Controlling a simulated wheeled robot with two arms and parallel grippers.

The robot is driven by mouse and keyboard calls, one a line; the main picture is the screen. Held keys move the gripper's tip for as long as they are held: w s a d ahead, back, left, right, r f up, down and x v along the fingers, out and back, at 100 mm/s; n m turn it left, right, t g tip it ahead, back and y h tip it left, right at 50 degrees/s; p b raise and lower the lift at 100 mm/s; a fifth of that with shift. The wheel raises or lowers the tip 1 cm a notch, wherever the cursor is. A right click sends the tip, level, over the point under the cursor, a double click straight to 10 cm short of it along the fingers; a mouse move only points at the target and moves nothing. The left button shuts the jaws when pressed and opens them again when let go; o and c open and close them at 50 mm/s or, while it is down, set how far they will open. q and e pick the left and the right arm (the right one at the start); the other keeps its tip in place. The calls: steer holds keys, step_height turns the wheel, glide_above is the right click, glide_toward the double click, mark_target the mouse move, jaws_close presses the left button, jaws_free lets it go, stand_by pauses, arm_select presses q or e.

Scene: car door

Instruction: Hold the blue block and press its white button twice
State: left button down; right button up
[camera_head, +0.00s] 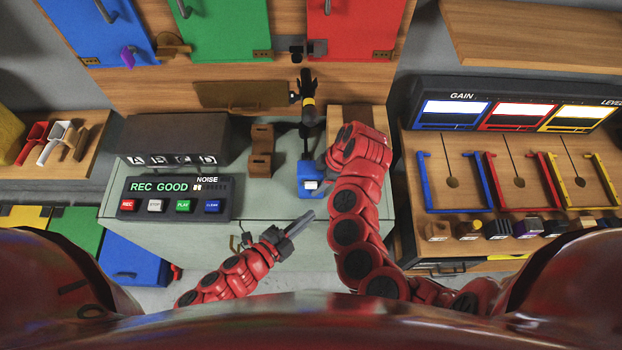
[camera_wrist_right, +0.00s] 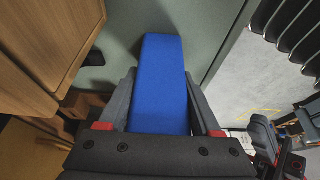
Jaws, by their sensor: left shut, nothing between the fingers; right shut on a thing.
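The blue block (camera_head: 309,170) is on the grey-green cabinet top in the middle of the head view, with its white button (camera_head: 311,185) on the side facing me. In the right wrist view the blue block (camera_wrist_right: 160,85) lies between the two fingers of my right gripper (camera_wrist_right: 162,108), which is shut on it. The white button does not show clearly there. My left gripper (camera_head: 308,217) is shut and empty, in front of and below the block in the head view, with its tips apart from the button.
A control panel (camera_head: 175,199) reading REC GOOD and a dark box (camera_head: 175,138) stand to the left. A wooden piece (camera_head: 261,150) and a microphone (camera_head: 308,105) are behind the block. A wooden workbench (camera_head: 480,220) with coloured frames is to the right.

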steer(key=o, duration=1.2)
